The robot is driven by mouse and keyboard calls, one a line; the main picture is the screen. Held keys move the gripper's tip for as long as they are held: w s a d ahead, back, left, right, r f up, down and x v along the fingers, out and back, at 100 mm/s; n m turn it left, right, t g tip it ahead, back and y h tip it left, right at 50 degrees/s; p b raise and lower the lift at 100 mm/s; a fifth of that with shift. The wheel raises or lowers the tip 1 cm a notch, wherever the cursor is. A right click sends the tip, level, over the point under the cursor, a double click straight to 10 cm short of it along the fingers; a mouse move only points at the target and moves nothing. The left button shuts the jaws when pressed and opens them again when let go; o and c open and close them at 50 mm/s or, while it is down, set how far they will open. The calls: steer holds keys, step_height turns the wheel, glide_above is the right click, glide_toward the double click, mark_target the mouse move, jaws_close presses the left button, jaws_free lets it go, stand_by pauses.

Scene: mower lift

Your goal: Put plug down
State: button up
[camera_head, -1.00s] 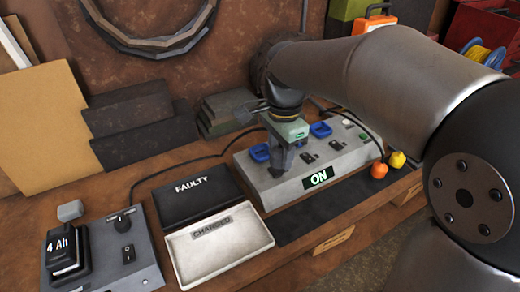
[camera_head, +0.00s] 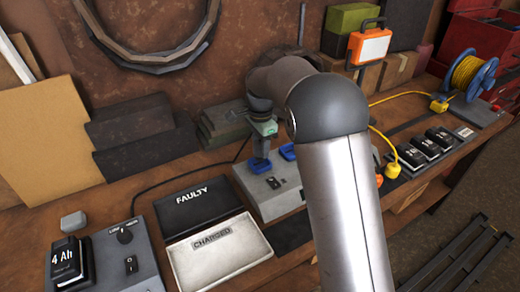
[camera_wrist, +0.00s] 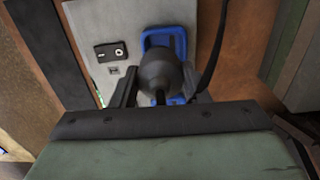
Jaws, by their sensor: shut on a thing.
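My gripper (camera_head: 260,158) reaches down over the left part of the grey switch box (camera_head: 279,207). In the wrist view, the gripper (camera_wrist: 158,88) is shut on a dark grey, rounded plug (camera_wrist: 160,70). The plug is in front of a blue-framed socket (camera_wrist: 178,34) and hides much of it; I cannot tell whether it is seated or just above. In the head view, a blue socket (camera_head: 261,167) shows at the gripper's tips and another blue socket (camera_head: 287,152) lies to its right.
A black cable (camera_wrist: 217,45) runs beside the plug. A rocker switch (camera_wrist: 111,52) is left of the socket. The FAULTY tray (camera_head: 193,207) and CHARGED tray (camera_head: 215,262) lie left of the box. Yellow plug (camera_head: 391,170) and several black batteries (camera_head: 425,147) lie to the right.

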mark_target(260, 154)
steer(key=shift+w+f, duration=0.35)
steer(key=shift+f, duration=0.15)
steer(key=shift+f+p, duration=0.3)
steer(key=shift+f, duration=1.2)
steer(key=shift+a+f, duration=0.1)
steer(key=shift+f, duration=0.25)
steer(key=o, duration=1)
steer(key=shift+r, duration=0.1)
step_height(260, 154, up, 13)
steer(key=shift+f+b, duration=0.15)
steer(key=shift+b, duration=0.5)
